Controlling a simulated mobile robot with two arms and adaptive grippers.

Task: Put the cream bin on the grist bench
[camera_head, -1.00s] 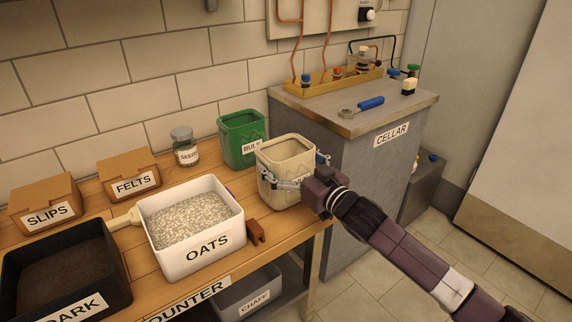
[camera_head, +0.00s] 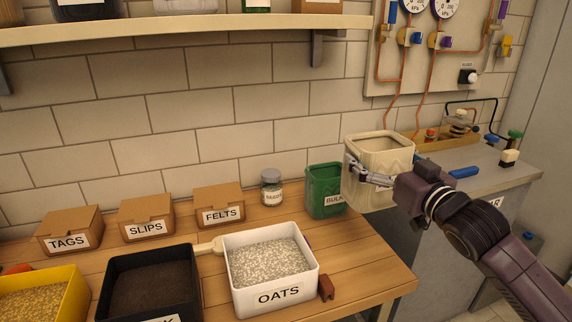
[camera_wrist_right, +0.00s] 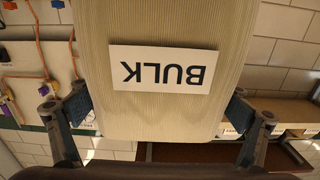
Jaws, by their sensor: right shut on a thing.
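The cream bin (camera_head: 381,154) is held upright by my right gripper (camera_head: 372,183), above the right end of the wooden counter. In the right wrist view the cream bin (camera_wrist_right: 165,45) fills the middle, with a BULK label that appears upside down, and the gripper's two fingers (camera_wrist_right: 160,118) press its sides. No sign reading grist bench shows; the wooden counter (camera_head: 350,262) carries the labelled boxes. My left gripper is not in view.
A green BULK bin (camera_head: 324,190) stands at the counter's right, beside the cream bin. An OATS tub (camera_head: 270,295), dark tub (camera_head: 150,290), yellow tub (camera_head: 45,300) and small boxes crowd the counter. A shelf (camera_head: 180,30) hangs above; the grey cellar cabinet (camera_head: 440,250) stands right.

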